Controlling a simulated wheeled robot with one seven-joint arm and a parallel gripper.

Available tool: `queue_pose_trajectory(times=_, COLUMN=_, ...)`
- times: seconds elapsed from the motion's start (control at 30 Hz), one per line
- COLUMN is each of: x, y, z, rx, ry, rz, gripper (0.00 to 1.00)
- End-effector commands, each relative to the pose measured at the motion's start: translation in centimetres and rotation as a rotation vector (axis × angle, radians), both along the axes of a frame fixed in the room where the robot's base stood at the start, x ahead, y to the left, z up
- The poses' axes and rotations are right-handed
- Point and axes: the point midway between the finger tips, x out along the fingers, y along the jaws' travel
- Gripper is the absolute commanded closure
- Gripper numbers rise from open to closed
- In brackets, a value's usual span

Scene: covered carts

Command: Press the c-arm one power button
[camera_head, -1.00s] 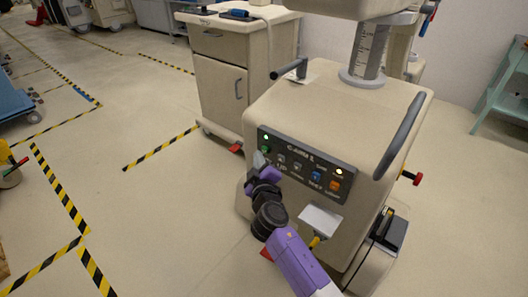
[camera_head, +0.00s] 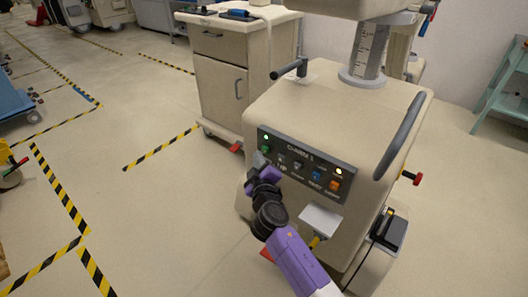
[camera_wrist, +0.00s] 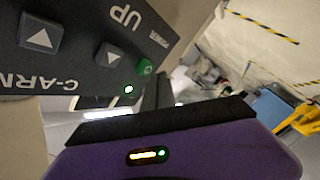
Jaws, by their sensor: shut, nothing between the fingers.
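The C-ARM 1 control panel (camera_head: 305,166) is a dark slanted plate on the front of a beige cart. Its small green power button (camera_head: 265,149) is at the panel's upper left, under a lit green lamp (camera_head: 265,138). In the wrist view the panel is upside down, with the green power button (camera_wrist: 146,68) and the lit lamp (camera_wrist: 129,89) close to the fingers. My gripper (camera_head: 258,160) is shut and empty at the panel's left end, just by the button. Whether the fingertips touch the button cannot be told.
Beside the power button are grey arrow buttons (camera_wrist: 110,54), then a blue button (camera_head: 316,175) and an orange one (camera_head: 335,185). A grey handle (camera_head: 400,137) rises at the cart's right. Another cart (camera_head: 221,90) stands behind. The floor at left is open.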

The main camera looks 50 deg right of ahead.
Motion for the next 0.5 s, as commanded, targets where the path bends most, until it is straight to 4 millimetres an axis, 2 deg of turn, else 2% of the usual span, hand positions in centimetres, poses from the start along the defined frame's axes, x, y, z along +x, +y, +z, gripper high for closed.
queue_pose_trajectory(times=0.2, x=0.01, y=-0.75, z=-0.01, rx=0.000, ry=0.001, rz=-0.001, gripper=1.00)
queue_pose_trajectory(times=0.5, x=0.02, y=-0.82, z=0.02, rx=0.000, ry=0.000, rz=0.000, gripper=1.00)
